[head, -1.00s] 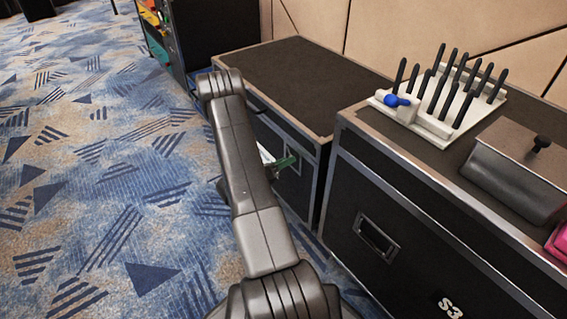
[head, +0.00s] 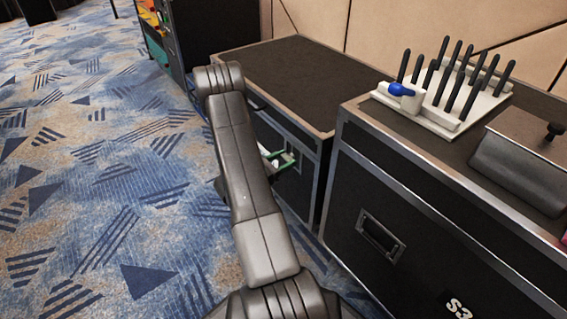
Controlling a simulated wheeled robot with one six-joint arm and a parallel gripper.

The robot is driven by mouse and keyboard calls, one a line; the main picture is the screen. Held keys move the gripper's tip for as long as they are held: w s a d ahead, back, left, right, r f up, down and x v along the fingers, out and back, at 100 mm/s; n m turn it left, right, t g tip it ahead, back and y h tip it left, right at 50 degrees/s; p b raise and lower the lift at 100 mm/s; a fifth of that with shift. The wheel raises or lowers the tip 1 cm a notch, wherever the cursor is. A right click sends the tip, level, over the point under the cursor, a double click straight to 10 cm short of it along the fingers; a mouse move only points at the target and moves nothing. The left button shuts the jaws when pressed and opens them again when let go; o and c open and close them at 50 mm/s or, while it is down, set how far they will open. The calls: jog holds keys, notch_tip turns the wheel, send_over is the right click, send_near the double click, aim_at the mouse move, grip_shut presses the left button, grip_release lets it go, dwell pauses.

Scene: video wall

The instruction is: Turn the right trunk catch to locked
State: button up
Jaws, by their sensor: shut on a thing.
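A low black trunk (head: 290,72) with metal edges stands in the middle, its front facing the lower left. My gripper (head: 280,160) is mostly hidden behind my own forearm. Only its green-edged fingertips and a pale part show, close against the right part of the trunk's front. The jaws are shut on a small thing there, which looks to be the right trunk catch. The catch itself is covered by the fingers and the arm, so I cannot read its angle.
A taller black case (head: 400,215) stands close on the right. On it are a white rack (head: 447,108) with several black pegs, a blue-knobbed piece (head: 402,90) and a grey metal box (head: 520,165). Patterned carpet (head: 90,190) is open on the left.

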jog(key=shift+m, duration=0.4)
jog(key=o, duration=1)
jog(key=p+v, duration=0.3)
jog(key=v, duration=1.1)
jog(key=shift+d, duration=0.1)
jog(key=b+x, duration=0.3)
jog(key=x, duration=1)
jog(key=shift+w+d, duration=0.3)
